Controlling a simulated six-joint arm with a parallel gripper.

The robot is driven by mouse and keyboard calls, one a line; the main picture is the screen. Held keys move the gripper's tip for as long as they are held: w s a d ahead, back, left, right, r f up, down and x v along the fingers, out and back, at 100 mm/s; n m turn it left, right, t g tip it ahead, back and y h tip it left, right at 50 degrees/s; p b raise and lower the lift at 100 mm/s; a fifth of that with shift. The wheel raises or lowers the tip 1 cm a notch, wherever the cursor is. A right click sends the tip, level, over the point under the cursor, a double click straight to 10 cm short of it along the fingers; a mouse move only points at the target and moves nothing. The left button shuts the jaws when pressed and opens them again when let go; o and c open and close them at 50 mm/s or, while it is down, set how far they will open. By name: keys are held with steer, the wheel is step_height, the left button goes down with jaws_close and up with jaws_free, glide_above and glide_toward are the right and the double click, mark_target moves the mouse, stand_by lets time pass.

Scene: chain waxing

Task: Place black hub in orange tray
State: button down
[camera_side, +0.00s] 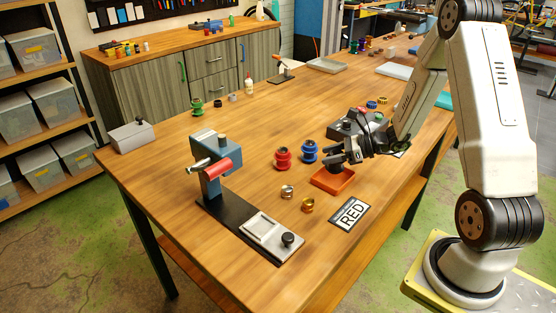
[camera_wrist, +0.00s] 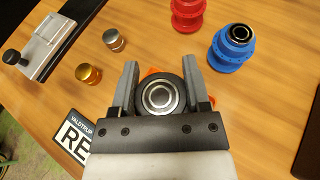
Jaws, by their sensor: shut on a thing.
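My gripper (camera_side: 338,160) is over the orange tray (camera_side: 333,183), a little above it in the side view. In the wrist view my gripper (camera_wrist: 161,84) is shut on the black hub (camera_wrist: 162,98), a round black piece with a silver ring and dark centre between the two fingers. The hub mostly covers the orange tray (camera_wrist: 152,71) in that view; only small orange parts show around the fingers. In the side view the hub is hard to tell apart from the dark gripper.
A red hub (camera_side: 283,158) and a blue hub (camera_side: 309,151) stand behind the tray. A silver cylinder (camera_side: 287,191) and a gold cylinder (camera_side: 307,205) stand to its left. A RED label card (camera_side: 350,214) lies in front. A blue press (camera_side: 211,165) stands farther left.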

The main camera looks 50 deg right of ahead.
mark_target(330, 166)
steer(key=shift+f, duration=1.55)
steer(key=shift+c, duration=0.3)
jaws_free()
steer(key=shift+f, duration=0.1)
steer(key=shift+s, duration=0.1)
steer(key=shift+s+d+r, duration=0.4)
steer(key=shift+s, duration=0.1)
steer(key=shift+v, duration=3)
steer(key=shift+a, duration=0.1)
